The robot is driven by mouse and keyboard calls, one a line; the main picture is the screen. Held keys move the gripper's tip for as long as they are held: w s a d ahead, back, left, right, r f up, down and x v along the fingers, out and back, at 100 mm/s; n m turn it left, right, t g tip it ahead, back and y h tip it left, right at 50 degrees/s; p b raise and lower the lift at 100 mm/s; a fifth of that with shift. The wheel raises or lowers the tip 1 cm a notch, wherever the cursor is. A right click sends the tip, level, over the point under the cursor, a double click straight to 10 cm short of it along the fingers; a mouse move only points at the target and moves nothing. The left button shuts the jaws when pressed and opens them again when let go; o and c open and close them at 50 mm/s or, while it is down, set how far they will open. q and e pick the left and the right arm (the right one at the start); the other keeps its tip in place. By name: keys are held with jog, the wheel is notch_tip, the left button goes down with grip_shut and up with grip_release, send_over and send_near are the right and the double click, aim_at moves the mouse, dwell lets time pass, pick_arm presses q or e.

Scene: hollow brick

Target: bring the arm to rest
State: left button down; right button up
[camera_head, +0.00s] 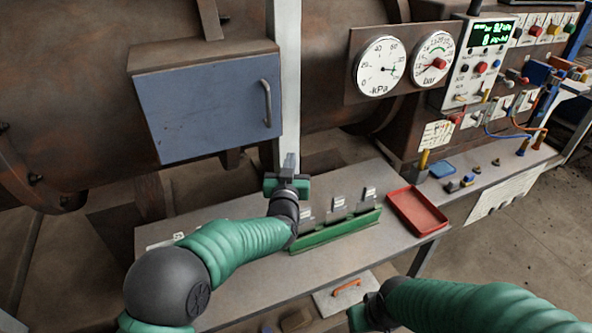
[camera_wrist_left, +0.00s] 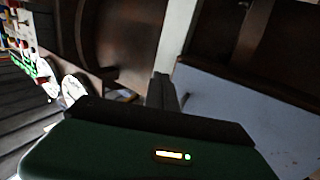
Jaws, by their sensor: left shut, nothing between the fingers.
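My left gripper (camera_head: 289,168) is raised over the back edge of the metal bench (camera_head: 240,284), in front of a pale upright post. Its fingers are together with nothing between them. In the left wrist view the shut fingers (camera_wrist_left: 162,92) point toward the post and the blue-grey cabinet (camera_wrist_left: 250,110). My right arm comes in at the lower right of the head view. Its dark wrist (camera_head: 375,308) is low by the bench's front edge, and its fingertips cannot be made out.
A green rack (camera_head: 335,231) with several metal pieces stands close to my left forearm. A red tray (camera_head: 417,210) lies right of it. The blue-grey cabinet (camera_head: 212,105) hangs behind. Two dials and a control panel (camera_head: 483,62) are at the back right. An orange handle (camera_head: 346,287) is below.

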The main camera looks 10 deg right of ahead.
pick_arm(q)
jog(key=s+a+f+g+y, duration=0.1)
jog(key=s+a+f+g, duration=0.4)
jog(key=s+a, duration=0.4)
jog(key=s+a+f+n+g+y, duration=0.1)
jog(key=s+a+f+g, duration=0.4)
jog(key=s, duration=1.2)
jog(key=s+a+f+n+g+y, duration=0.1)
jog(key=s+a+f+g, duration=0.3)
jog(key=s+a, duration=0.9)
jog(key=shift+s+a+f+g+y, duration=0.25)
jog(key=shift+f+g+y, duration=0.15)
jog(key=shift+f, duration=1.1)
jog(key=shift+d, duration=0.3)
jog(key=shift+a, duration=0.15)
